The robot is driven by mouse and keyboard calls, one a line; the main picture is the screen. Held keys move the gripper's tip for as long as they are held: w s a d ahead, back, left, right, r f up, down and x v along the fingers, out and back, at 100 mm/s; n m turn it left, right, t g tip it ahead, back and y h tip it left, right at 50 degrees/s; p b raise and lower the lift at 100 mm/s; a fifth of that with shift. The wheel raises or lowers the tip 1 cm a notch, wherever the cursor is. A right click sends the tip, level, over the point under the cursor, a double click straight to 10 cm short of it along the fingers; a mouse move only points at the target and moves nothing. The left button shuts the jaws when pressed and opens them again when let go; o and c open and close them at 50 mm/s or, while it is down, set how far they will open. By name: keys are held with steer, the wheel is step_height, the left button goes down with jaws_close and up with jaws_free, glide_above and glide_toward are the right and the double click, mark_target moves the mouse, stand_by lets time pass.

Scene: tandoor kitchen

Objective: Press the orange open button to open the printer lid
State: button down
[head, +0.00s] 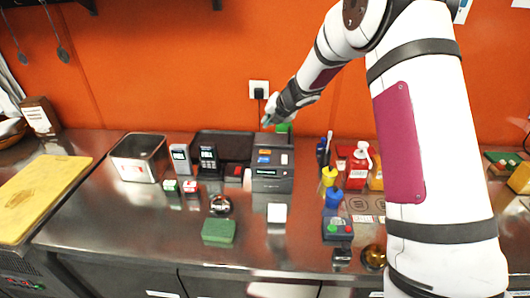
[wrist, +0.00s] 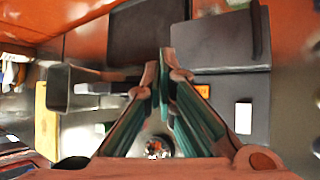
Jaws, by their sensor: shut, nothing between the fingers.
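The printer (head: 271,182) is a dark grey box on the steel counter, with small labels on its upper part. Its lid looks shut. A small orange patch (head: 265,151), which looks like the open button, sits near its top. In the wrist view the printer (wrist: 222,58) is at the right, and the orange patch (wrist: 203,90) shows just right of my fingers. My gripper (head: 267,121) is above the printer, near its top back, pointing down. Its fingers are shut and empty, with the tips (wrist: 162,62) close together. I cannot see any contact with the printer.
A steel container (head: 139,156) is farther left. A white block (head: 277,213) and green sponge (head: 218,230) lie in front.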

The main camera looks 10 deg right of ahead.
steer(key=shift+f+b, duration=0.6)
steer(key=shift+f, duration=3.65)
steer(key=shift+f, duration=0.45)
steer(key=shift+f, duration=0.45)
steer(key=shift+r, duration=0.9)
steer(key=shift+r+p, duration=0.35)
steer(key=shift+r, duration=2.15)
